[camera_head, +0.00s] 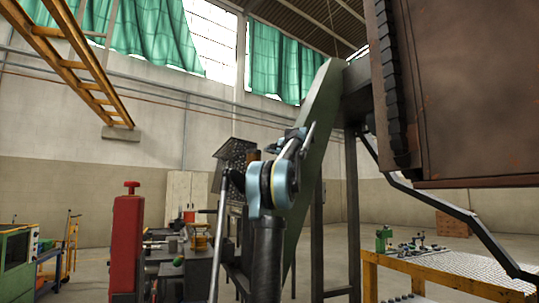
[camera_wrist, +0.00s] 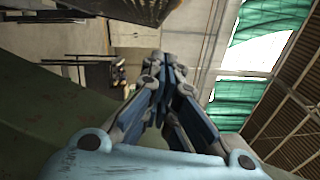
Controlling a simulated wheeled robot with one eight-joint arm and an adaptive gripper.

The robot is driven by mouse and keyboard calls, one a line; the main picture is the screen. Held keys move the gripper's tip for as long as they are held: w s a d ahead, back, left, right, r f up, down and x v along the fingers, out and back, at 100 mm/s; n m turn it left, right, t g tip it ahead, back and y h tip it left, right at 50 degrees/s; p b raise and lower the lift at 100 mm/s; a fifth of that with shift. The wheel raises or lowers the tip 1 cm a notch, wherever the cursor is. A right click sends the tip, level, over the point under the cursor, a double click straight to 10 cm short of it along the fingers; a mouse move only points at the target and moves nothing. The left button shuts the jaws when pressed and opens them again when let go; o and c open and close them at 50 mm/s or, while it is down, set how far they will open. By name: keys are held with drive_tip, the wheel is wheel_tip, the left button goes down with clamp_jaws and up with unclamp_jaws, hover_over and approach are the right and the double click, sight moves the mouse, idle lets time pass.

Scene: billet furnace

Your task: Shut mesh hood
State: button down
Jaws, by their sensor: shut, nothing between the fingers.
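The mesh hood (camera_head: 237,152) is a dark perforated panel, raised and tilted, just left of my arm in the head view. My arm hides part of what lies below it. In the wrist view, a dark mesh-like panel (camera_wrist: 130,8) crosses the top edge and seems to be the same hood. My gripper (camera_wrist: 163,62) is shut and empty, its fingers pointing toward the space below that panel. In the head view my gripper (camera_head: 300,138) is small, partly hidden by its own wrist, and beside the hood; I see no clear contact.
A sloping green beam (camera_head: 318,125) stands close behind my arm. A large rusty brown housing (camera_head: 470,90) overhangs at the right. A red post (camera_head: 126,245) stands left, and an orange-framed table (camera_head: 430,272) right. Open floor shows behind.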

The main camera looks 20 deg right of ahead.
drive_tip(key=w+a, duration=0.5)
drive_tip(key=shift+w+a+r, duration=0.15)
drive_tip(key=shift+w+r, duration=0.15)
drive_tip(key=shift+r, duration=0.15)
